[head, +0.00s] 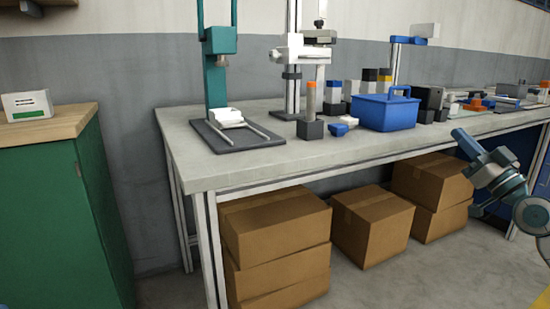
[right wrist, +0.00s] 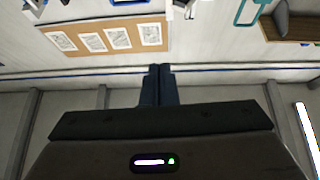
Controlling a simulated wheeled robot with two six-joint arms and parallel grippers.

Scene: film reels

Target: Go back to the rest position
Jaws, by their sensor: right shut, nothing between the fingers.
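My right gripper (head: 460,136) shows at the right side of the head view, in front of the workbench's front edge and apart from it. Its arm comes in from the right edge and the fingers point up and to the left. In the right wrist view the two blue fingers (right wrist: 158,72) are pressed together with nothing between them. My left gripper is not in view. No film reel can be made out.
The grey workbench (head: 300,178) carries a teal press stand (head: 217,75), a blue basket (head: 385,112) and several small items. Cardboard boxes (head: 372,225) lie beneath. A green cabinet (head: 60,220) with a white box (head: 27,105) stands left. Floor between cabinet and bench is clear.

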